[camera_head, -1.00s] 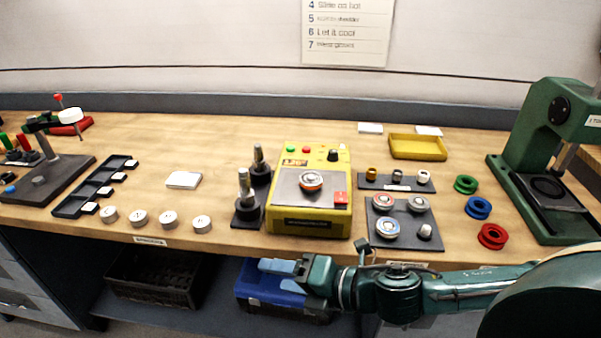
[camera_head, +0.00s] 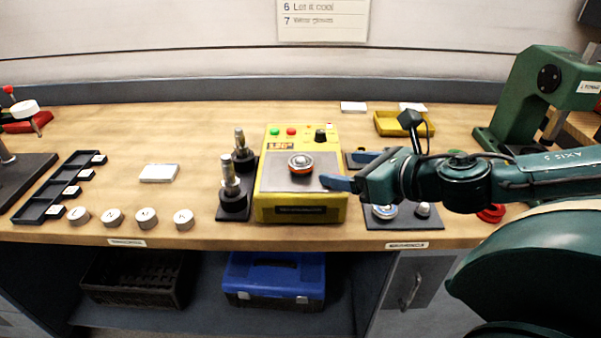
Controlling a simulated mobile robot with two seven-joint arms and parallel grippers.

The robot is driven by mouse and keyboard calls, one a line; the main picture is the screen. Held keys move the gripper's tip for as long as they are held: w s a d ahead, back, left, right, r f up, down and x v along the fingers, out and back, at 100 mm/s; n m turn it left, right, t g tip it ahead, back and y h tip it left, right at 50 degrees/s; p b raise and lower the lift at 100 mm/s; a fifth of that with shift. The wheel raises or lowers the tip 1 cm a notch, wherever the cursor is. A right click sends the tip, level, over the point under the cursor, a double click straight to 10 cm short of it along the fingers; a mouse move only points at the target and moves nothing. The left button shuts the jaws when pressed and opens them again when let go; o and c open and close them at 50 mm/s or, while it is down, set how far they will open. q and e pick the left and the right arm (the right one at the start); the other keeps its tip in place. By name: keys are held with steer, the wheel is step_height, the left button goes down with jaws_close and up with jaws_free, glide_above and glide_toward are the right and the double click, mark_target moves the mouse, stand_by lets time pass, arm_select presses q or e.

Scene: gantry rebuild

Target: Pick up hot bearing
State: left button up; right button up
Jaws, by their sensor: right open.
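The hot bearing (camera_head: 300,161), a ring with an orange edge and a metal centre, lies on the plate of the yellow heater (camera_head: 300,209). My right gripper (camera_head: 344,169) is open, with its blue fingers pointing left. It is just right of the bearing, over the heater's right side, and appears apart from it. The arm hides part of the dark mat of bearings behind it. My left gripper is not in view.
Two dark posts with metal shafts (camera_head: 231,184) stand left of the heater. Several white round pieces (camera_head: 112,217) lie along the bench front. A green press (camera_head: 548,85) stands at the right. A yellow tray (camera_head: 391,125) lies behind my arm. Bench is clear around the white block (camera_head: 159,173).

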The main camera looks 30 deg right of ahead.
mark_target(304, 162)
steer(key=x, duration=0.4)
steer(key=shift+a+r+p, duration=0.1)
steer(key=shift+r+p, duration=0.05)
steer(key=shift+p, duration=0.25)
steer(key=shift+w+a, duration=0.1)
steer(key=shift+w, duration=0.3)
steer(key=x, duration=0.4)
steer(key=shift+a+f+p, duration=0.15)
steer(key=shift+f+p, duration=0.1)
steer(key=shift+p, duration=0.05)
steer(key=shift+w+f, duration=0.25)
steer(key=shift+w, duration=0.25)
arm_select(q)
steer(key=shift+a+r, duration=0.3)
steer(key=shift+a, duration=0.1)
arm_select(e)
steer(key=shift+c, duration=0.4)
steer(key=c, duration=1)
